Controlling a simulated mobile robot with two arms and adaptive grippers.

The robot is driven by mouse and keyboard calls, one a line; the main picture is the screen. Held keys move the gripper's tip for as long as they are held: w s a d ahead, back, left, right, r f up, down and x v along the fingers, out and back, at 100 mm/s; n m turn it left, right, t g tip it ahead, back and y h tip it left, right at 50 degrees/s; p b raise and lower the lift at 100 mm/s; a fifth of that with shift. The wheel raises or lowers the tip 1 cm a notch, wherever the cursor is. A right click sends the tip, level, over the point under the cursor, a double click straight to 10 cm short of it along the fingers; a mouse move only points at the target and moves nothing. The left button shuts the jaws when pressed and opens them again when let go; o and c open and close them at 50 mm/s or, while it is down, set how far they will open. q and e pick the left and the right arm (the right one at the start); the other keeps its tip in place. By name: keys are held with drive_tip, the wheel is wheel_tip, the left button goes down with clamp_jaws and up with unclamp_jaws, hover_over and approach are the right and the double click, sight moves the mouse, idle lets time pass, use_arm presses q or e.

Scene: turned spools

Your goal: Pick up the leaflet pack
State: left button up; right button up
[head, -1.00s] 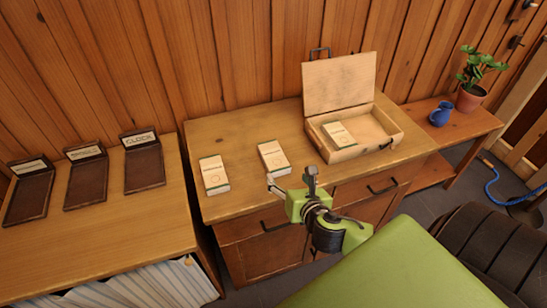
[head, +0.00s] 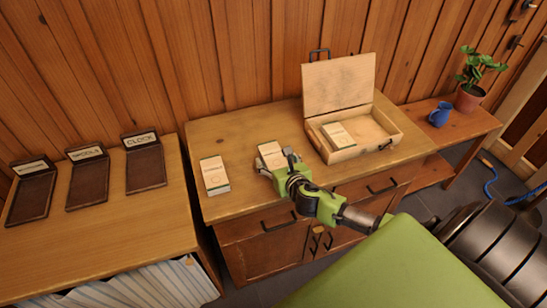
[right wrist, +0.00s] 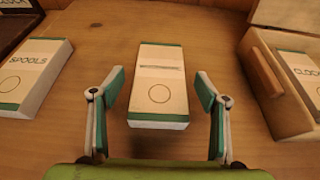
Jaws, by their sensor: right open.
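Three white leaflet packs with green ends show. The middle pack (head: 269,149) lies on the wooden cabinet top, its title too small to read; in the right wrist view it (right wrist: 158,90) lies straight ahead. The left pack (head: 214,176), labelled SPOOLS in the right wrist view (right wrist: 30,75), lies flat beside it. A third pack (head: 340,134) is in the open wooden box; its label reads CLOCK in the right wrist view (right wrist: 305,75). My right gripper (right wrist: 160,85) is open, its fingers on either side of the middle pack's near end with gaps. My left gripper is not in view.
The open box (head: 384,133) stands right of the middle pack, its lid raised. Three labelled dark trays (head: 145,168) lie on the left bench. A blue jug (head: 439,117) and potted plant (head: 470,98) stand on the right shelf. A green surface (head: 400,270) is in front.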

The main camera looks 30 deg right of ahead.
drive_tip(key=shift+x, duration=1.5)
drive_tip(key=shift+s, duration=0.1)
drive_tip(key=shift+c, duration=0.4)
drive_tip(key=c, duration=1.2)
